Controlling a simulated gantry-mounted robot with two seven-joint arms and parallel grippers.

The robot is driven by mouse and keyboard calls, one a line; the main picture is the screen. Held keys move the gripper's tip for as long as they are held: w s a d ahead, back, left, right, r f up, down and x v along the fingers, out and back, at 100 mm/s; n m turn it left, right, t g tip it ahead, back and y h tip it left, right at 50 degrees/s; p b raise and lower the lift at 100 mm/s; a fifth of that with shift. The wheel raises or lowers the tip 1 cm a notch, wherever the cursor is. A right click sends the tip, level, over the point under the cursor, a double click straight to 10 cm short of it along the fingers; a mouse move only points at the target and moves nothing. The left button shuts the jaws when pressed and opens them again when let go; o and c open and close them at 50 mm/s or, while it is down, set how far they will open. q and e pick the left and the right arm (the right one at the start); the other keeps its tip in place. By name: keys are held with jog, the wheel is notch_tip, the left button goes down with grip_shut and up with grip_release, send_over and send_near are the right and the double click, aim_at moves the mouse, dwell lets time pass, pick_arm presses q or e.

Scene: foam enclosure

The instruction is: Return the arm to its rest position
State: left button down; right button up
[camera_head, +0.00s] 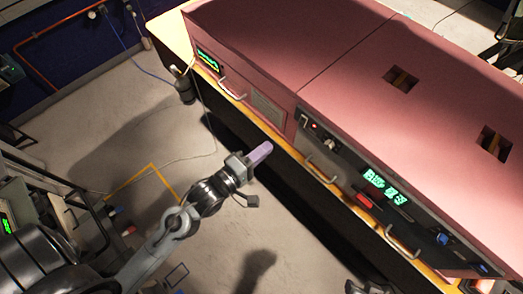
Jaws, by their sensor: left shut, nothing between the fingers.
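My left arm comes in from the lower left and reaches out over the floor. My left gripper (262,152) is shut and empty, with its pale lilac fingers together and pointing up and to the right. In the picture its tip lies close to the near edge of the bench with the large reddish cabinets; the exact gap cannot be told. My right gripper cannot be made out. Dark parts cut off at the bottom edge, right of the middle, are too partial to identify.
The reddish cabinet (400,60) has handles, knobs and green displays on its front (385,187). A rack with equipment (50,190) is at the left. Bare floor (130,120) lies between, crossed by a thin cable.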

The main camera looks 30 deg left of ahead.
pick_arm(q)
jog(key=shift+s, duration=0.2)
dwell(0.4)
jog(key=s+a+f+m+g+y, duration=0.4)
jog(key=s+f+m+g, duration=0.8)
jog(key=s+m+g, duration=0.4)
notch_tip(320, 180, up, 14)
jog(key=m+t+p, duration=0.1)
jog(key=t+p, duration=0.1)
jog(key=p, duration=1.2)
jog(key=shift+w, duration=0.45)
jog(key=shift+r, duration=0.1)
